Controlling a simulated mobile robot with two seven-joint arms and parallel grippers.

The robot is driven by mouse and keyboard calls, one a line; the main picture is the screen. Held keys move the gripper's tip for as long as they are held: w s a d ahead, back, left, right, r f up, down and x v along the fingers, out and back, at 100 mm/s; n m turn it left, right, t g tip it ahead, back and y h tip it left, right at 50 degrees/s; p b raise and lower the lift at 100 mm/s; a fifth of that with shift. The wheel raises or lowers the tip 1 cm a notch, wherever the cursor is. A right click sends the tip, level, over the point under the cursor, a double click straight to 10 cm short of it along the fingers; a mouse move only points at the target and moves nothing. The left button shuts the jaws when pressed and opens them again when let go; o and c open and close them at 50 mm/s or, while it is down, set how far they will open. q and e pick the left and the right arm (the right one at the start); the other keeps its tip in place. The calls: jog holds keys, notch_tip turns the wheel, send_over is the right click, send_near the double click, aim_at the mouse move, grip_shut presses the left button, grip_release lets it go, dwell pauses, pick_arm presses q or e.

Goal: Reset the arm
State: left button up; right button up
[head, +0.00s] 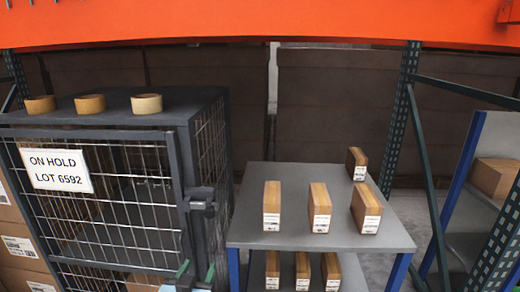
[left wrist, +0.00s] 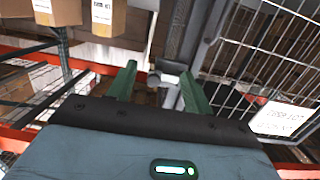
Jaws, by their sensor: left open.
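My left gripper (head: 197,272) is at the bottom edge of the head view, in front of the right front corner of a wire-mesh cage (head: 180,180). Only its green fingertips and a little of its body show there. In the left wrist view the two green fingers (left wrist: 159,88) stand apart with nothing held between them. A grey latch or handle (head: 202,200) on the cage corner is just above the gripper in the head view. A grey fitting also shows beyond the fingers in the left wrist view. My right gripper is in neither view.
Three tape rolls (head: 90,104) stand on the cage top; a sign (head: 57,170) reads "ON HOLD LOT 6592". To the right, a grey table (head: 285,180) bears several upright cartons (head: 319,205), with more below. An orange beam (head: 260,20) crosses the top.

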pick_arm(q)
jog(key=s+a+f+g+p, duration=0.1)
jog(key=s+f+g, duration=0.2)
jog(key=s+f, duration=0.75)
jog(key=s+a+f+g+p, duration=0.1)
jog(key=s+f, duration=0.3)
jog(key=s, duration=1.1)
jog(key=s+a+f+m+g+h+p, duration=0.1)
jog(key=s+f, duration=0.4)
jog(key=s, duration=1)
jog(key=g+p, duration=0.1)
jog(key=g, duration=0.1)
jog(key=shift+a+f+g, duration=0.15)
jog(key=shift+f+g, duration=0.05)
jog(key=shift+g, duration=0.2)
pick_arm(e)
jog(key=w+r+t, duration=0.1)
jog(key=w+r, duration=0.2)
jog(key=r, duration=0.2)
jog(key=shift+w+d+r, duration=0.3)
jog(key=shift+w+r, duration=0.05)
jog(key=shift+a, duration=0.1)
